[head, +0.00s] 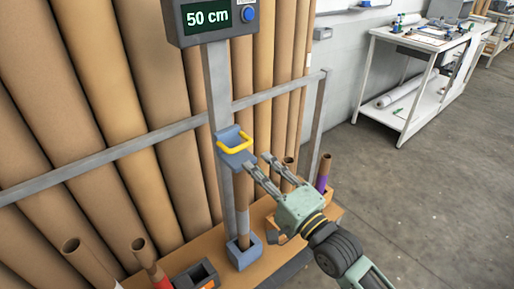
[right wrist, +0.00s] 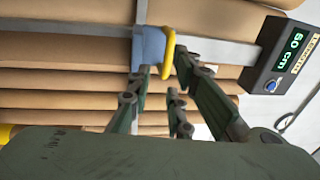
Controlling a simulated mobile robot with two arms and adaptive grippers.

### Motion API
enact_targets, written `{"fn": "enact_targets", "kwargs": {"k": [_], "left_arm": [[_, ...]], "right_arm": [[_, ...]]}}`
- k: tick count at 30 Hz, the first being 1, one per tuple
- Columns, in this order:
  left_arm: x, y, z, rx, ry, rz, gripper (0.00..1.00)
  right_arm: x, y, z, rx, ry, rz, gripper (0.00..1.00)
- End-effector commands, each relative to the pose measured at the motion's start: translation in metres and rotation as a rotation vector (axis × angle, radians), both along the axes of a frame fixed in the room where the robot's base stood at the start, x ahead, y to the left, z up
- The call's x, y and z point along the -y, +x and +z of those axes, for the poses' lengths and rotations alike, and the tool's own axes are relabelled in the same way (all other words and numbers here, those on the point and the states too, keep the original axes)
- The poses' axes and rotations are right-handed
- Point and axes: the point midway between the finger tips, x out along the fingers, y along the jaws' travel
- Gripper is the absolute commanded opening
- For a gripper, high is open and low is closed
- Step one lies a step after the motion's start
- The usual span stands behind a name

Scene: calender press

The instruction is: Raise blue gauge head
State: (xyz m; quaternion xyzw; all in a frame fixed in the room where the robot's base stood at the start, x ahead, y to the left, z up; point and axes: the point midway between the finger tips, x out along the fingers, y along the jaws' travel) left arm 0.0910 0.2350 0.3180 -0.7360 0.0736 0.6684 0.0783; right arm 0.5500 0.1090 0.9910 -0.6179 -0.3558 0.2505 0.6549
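The blue gauge head (head: 236,150) sits on a grey upright post and carries a yellow handle (head: 234,142). In the right wrist view the blue head (right wrist: 150,46) and yellow handle (right wrist: 168,52) are ahead of the fingers. My right gripper (head: 257,164) is open, with its fingers apart, just right of and slightly below the head. Nothing shows between its fingers, and I cannot tell whether a fingertip touches the head. A display (head: 208,17) at the top of the post reads 50 cm. My left gripper is not in view.
Tall cardboard tubes (head: 112,90) lean behind a grey rail (head: 110,155). Short tubes (head: 140,247) stand at the lower left. A white workbench (head: 396,42) is at the back right; the floor (head: 440,180) is clear.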

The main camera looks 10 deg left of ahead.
Motion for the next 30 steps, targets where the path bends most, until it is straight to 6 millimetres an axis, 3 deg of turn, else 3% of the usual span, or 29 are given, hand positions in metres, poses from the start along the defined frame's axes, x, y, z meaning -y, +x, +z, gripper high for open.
{"fn": "enact_targets", "kwargs": {"k": [4, 16, 29, 30], "left_arm": [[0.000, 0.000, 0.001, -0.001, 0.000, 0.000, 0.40], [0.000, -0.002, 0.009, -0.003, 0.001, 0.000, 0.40], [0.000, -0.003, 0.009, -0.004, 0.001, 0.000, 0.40], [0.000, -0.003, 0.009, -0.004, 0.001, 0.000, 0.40]], "right_arm": [[-0.011, -0.002, 0.014, -0.006, 0.031, 0.025, 0.18], [-0.056, 0.035, 0.023, -0.005, 0.028, 0.022, 0.18], [-0.065, 0.042, 0.024, -0.005, 0.027, 0.021, 0.18], [-0.065, 0.042, 0.024, -0.005, 0.027, 0.021, 0.15]]}}
